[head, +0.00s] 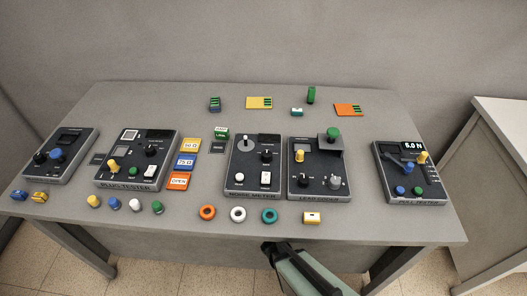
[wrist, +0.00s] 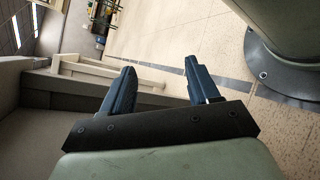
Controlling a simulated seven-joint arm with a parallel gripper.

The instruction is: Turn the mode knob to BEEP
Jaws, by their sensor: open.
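Several dark instrument panels with knobs stand on the grey table. Knob labels are too small to read, so I cannot tell which one is the mode knob or where it points. Candidates are a black knob (head: 151,151) on the second panel from the left, a yellow knob (head: 299,155) and a grey knob (head: 335,182) on the fourth panel, and a blue knob (head: 56,154) on the leftmost panel. My gripper (wrist: 160,78) is open and empty in the wrist view, facing the floor area. In the head view my arm's end is at the table's front edge, apart from every panel.
Coloured rings, including an orange one (head: 208,212), and small plugs lie along the front. Coloured cards (head: 190,145) lie between panels. Small blocks and cards, such as a yellow card (head: 259,103), lie at the back. A rightmost panel (head: 408,172) displays 5.0 N. A cabinet (head: 500,180) stands right.

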